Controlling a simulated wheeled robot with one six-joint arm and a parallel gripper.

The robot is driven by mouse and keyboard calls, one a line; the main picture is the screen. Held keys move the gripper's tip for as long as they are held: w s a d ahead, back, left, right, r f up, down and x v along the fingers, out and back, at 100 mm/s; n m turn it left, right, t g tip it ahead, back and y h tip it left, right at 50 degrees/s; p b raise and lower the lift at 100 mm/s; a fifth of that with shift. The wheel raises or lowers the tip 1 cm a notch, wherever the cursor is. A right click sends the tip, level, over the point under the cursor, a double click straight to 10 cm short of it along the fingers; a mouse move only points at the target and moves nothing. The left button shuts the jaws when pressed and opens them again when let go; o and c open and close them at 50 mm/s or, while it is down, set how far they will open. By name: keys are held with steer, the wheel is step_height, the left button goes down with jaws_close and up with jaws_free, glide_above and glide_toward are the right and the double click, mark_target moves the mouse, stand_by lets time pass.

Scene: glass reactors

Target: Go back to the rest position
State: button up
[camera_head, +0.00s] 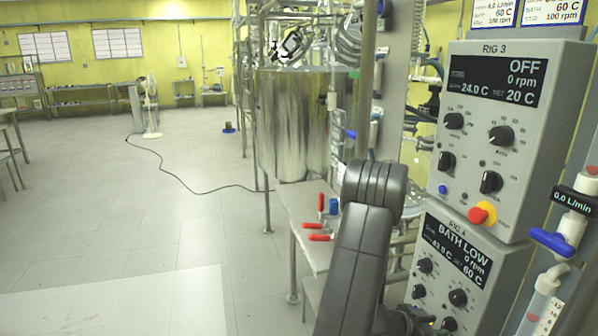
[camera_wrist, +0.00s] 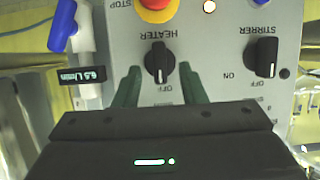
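In the wrist view, my gripper (camera_wrist: 160,78) has its two green fingers spread apart. They stand on either side of the black HEATER knob (camera_wrist: 158,62) on a grey control panel (camera_wrist: 210,60), seen upside down. A gap shows between the knob and each finger; the depth between fingertips and panel is hard to judge. The STIRRER knob (camera_wrist: 262,56) is to the right. In the head view, my arm reaches down toward the lower control box, RIG 4 (camera_head: 455,247). My gripper's fingers are hidden or cut off there.
The RIG 3 box (camera_head: 480,200) stands above RIG 4, with a red and yellow stop button (camera_head: 483,213). A blue-handled valve (camera_head: 553,242) is at the right. A steel vessel (camera_head: 295,120) and a small table (camera_head: 300,205) with red-handled items are left of my arm. Open floor lies further left.

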steer(key=shift+x, duration=1.25)
